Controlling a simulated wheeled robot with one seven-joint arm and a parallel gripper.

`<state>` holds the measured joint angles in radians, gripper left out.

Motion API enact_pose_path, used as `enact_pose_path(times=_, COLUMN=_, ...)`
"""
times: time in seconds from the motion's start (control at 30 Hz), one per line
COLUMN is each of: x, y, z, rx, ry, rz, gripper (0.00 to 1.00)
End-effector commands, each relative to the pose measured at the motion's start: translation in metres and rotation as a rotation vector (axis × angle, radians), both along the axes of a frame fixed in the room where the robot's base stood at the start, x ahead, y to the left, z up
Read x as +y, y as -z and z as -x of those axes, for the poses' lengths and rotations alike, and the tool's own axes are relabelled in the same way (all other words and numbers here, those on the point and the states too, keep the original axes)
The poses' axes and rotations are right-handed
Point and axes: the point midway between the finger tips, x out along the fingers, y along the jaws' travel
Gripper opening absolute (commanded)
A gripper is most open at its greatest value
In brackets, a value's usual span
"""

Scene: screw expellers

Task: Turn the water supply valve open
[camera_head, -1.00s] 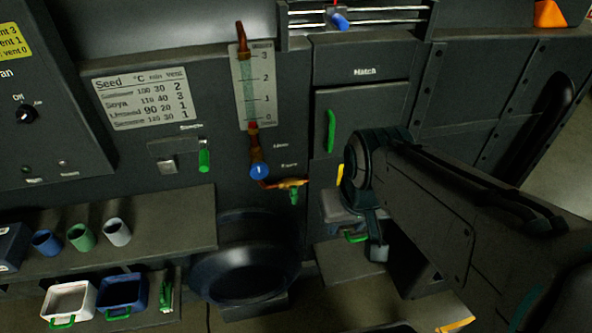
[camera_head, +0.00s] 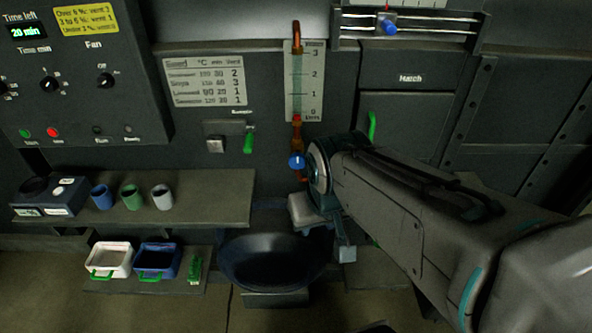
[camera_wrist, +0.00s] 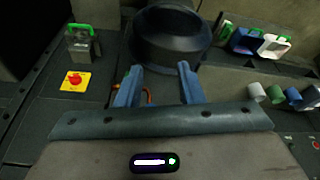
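A blue round valve knob (camera_head: 297,161) with a white mark sits on the copper pipe (camera_head: 297,133) below the upright sight glass (camera_head: 298,88); I take it for the water valve. My gripper (camera_wrist: 158,84) has its two blue fingers spread apart in the wrist view, with no object clearly held. A bit of copper pipe (camera_wrist: 148,93) shows beside the left finger. In the head view my gripper is just right of and below the blue knob, its fingers hidden. The lower copper tap with a green handle is hidden behind my arm.
A black basin (camera_head: 272,262) stands below the gripper. A shelf (camera_head: 225,197) at left bears several cups, with white (camera_head: 108,260) and blue (camera_head: 157,262) trays below. A green lever (camera_head: 249,142) is left of the pipe. A red button (camera_wrist: 75,81) shows in the wrist view.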

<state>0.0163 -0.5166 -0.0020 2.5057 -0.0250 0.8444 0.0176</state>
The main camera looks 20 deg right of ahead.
Motion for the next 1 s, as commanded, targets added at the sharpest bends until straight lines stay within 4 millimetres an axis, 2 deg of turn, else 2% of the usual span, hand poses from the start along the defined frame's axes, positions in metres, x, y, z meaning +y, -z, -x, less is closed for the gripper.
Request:
enact_pose_path(times=0.03, x=-0.008, y=0.020, z=-0.008, rx=-0.027, ry=0.022, rz=0.012, gripper=0.34)
enact_pose_path(times=0.2, x=-0.042, y=0.062, z=-0.049, rx=-0.187, ry=0.101, rz=0.070, gripper=0.34)
enact_pose_path(times=0.5, x=-0.098, y=0.121, z=-0.115, rx=-0.501, ry=0.176, rz=0.153, gripper=0.34)
enact_pose_path(times=0.7, x=-0.128, y=0.156, z=-0.148, rx=-0.701, ry=0.182, rz=0.177, gripper=0.34)
enact_pose_path(times=1.0, x=-0.160, y=0.210, z=-0.181, rx=-0.974, ry=0.130, rz=0.157, gripper=0.34)
